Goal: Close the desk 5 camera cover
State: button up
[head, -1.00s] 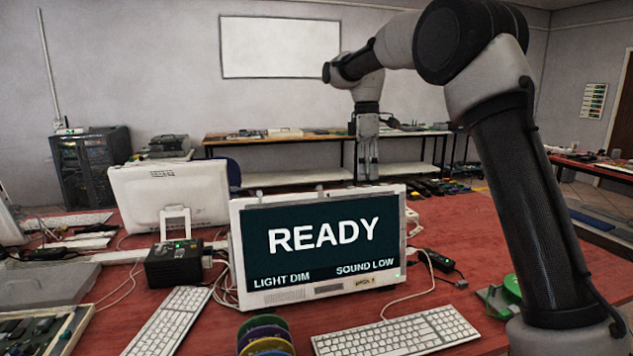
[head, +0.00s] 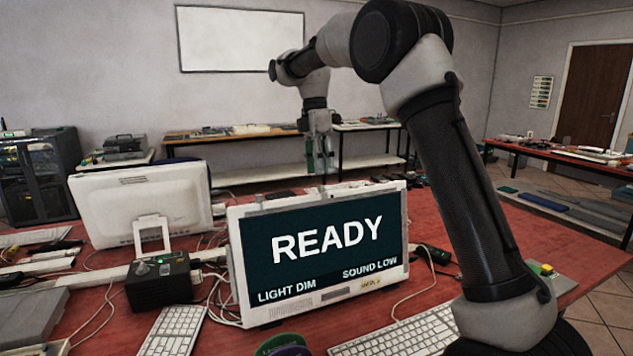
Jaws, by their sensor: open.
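The white-framed monitor (head: 240,262) stands on the red desk with READY, LIGHT DIM and SOUND LOW on its dark screen. A small label (head: 371,283) on its lower frame is too blurred to read. The camera cover cannot be made out clearly; a small grey piece (head: 265,194) shows at the top edge, left of centre. My gripper (head: 320,168) points down above the monitor's top edge in the picture, apparently beyond it. Its fingers look small and blurred, with no object seen between them.
A second white monitor (head: 140,205) stands turned away at left, beside a black box (head: 160,282) with cables. Keyboards (head: 405,335) lie in front. A black rack (head: 38,175) stands at far left.

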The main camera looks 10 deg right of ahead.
aim_at(321, 189)
jog(key=shift+x, duration=2.3)
grip_shut()
